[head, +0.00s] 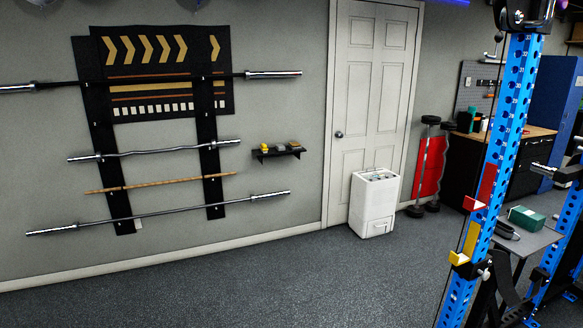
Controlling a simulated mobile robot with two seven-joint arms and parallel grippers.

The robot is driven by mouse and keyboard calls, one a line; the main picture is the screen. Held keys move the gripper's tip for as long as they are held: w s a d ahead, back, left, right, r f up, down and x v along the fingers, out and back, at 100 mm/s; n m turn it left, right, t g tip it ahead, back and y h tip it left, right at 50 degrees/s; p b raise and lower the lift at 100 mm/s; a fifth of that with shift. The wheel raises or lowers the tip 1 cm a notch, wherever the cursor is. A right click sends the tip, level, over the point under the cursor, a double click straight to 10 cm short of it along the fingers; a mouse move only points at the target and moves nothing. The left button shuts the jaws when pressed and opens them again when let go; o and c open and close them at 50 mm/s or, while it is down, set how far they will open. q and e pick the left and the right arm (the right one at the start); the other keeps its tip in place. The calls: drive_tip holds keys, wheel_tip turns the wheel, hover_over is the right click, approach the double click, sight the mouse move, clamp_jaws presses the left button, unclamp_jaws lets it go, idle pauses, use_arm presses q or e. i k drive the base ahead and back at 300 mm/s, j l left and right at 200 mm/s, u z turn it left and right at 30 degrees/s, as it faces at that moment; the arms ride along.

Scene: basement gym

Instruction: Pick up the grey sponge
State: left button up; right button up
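A small black wall shelf (265,155) hangs between the barbell rack and the white door. Several small items sit on it. A yellow one (264,147) is at the left, a dull greyish one (280,147) is in the middle, and a brownish one (295,143) is at the right. They are too small to tell for sure which is the grey sponge; the middle item looks closest to grey. Neither of my grippers is in view.
A white bin-like appliance (375,205) stands before the door (372,90), right of the shelf. Open floor (230,285) lies ahead.

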sight(279, 148)
drive_tip(key=i, duration=4.6)
